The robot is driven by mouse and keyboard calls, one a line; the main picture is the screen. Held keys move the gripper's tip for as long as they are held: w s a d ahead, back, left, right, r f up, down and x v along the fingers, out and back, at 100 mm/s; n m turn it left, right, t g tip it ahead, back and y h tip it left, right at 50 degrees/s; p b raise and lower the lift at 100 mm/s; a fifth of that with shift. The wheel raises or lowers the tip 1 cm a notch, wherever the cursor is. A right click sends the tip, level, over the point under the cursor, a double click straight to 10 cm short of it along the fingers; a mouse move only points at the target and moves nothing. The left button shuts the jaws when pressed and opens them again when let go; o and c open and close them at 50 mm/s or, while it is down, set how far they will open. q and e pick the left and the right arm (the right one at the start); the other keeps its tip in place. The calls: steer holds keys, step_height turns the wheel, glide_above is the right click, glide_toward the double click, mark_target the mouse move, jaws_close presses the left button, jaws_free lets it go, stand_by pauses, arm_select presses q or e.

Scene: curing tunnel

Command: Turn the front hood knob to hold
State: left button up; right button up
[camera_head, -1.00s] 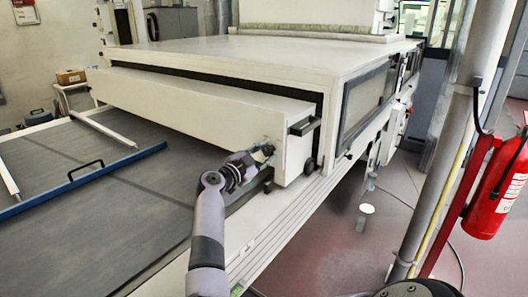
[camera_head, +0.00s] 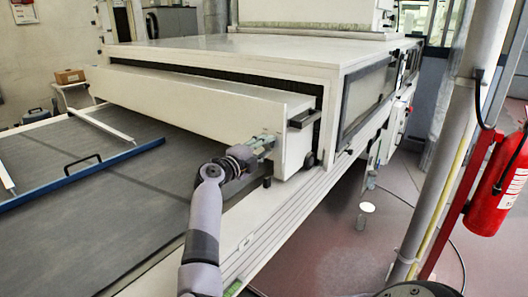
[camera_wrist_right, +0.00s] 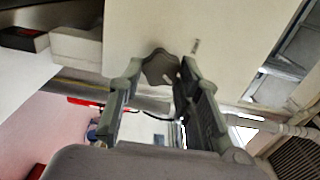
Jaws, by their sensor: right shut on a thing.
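The front hood (camera_head: 200,105) is a long cream box across the tunnel mouth. My right gripper (camera_head: 267,143) is at the right end of its front face. The knob is hidden behind the fingers in the head view. In the right wrist view the dark grey lobed knob (camera_wrist_right: 160,67) sits on the cream panel, between the fingertips of my right gripper (camera_wrist_right: 161,70), which is shut on it. My left gripper is not in view.
The grey belt (camera_head: 90,215) runs below the hood, with a blue bar (camera_head: 85,176) across it. A dark handle bracket (camera_head: 302,120) juts from the hood's right end. A pole (camera_head: 440,170) and a red fire extinguisher (camera_head: 500,185) stand at the right.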

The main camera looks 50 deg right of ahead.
steer(key=shift+f+m+b, duration=0.15)
steer(key=shift+m+b, duration=0.3)
steer(key=shift+m, duration=0.45)
steer(key=o, duration=1.1)
steer(key=shift+o, duration=0.2)
